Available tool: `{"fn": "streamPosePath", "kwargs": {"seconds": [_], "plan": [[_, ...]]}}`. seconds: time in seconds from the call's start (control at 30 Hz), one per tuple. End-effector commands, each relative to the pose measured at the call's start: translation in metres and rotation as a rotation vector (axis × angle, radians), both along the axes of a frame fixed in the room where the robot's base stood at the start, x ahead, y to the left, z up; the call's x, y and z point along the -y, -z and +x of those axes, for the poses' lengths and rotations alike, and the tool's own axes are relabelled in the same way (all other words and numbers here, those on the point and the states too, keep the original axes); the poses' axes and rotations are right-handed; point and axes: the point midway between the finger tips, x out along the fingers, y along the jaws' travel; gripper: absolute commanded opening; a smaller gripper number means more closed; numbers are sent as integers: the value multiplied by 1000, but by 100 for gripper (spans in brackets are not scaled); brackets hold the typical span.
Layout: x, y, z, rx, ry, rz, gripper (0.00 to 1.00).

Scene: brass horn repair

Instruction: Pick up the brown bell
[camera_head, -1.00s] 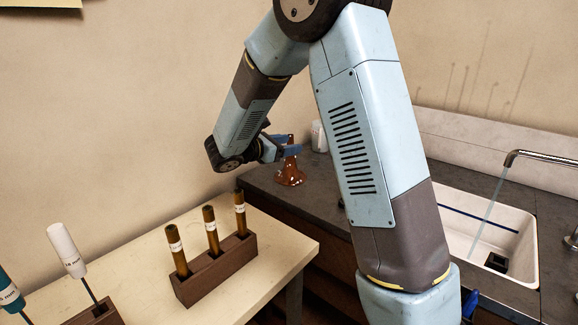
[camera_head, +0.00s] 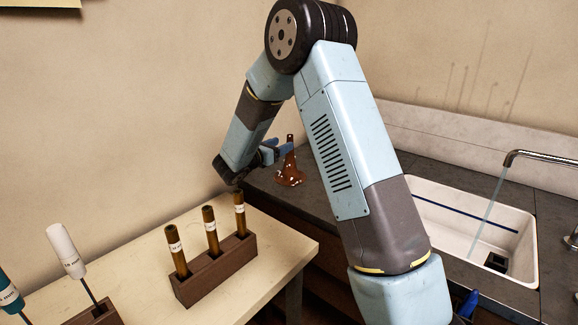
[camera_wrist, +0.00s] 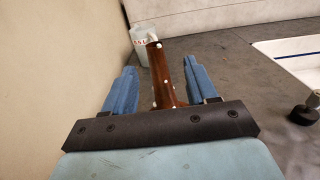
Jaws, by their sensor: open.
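The brown bell (camera_head: 289,176) stands upright on the dark counter, with its handle pointing up and pale specks on its surface. In the wrist view the bell (camera_wrist: 160,68) shows its narrow handle rising between my two blue fingers; its lower part is hidden behind the dark gripper body. My gripper (camera_head: 281,150) is at the left of the bell's handle in the head view. In the wrist view my gripper (camera_wrist: 163,80) is open, with a gap visible on each side of the handle.
A white container (camera_wrist: 144,40) with a red-marked label stands behind the bell. A sink (camera_head: 470,225) with running water lies at the right. A wooden rack (camera_head: 216,272) with several brown tubes stands on the pale table. The wall is close at the left.

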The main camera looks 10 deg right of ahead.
Motion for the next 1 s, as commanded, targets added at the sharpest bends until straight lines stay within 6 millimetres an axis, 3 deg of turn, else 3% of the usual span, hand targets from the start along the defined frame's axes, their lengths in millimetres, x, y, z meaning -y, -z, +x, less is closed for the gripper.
{"fn": "streamPosePath", "kwargs": {"seconds": [0.27,0.63,0.93,1.0], "plan": [[13,1,10,0,0,1,57],[45,5,38,0,1,1,57],[48,5,40,0,-1,0,57],[48,5,40,0,-1,0,52]]}}
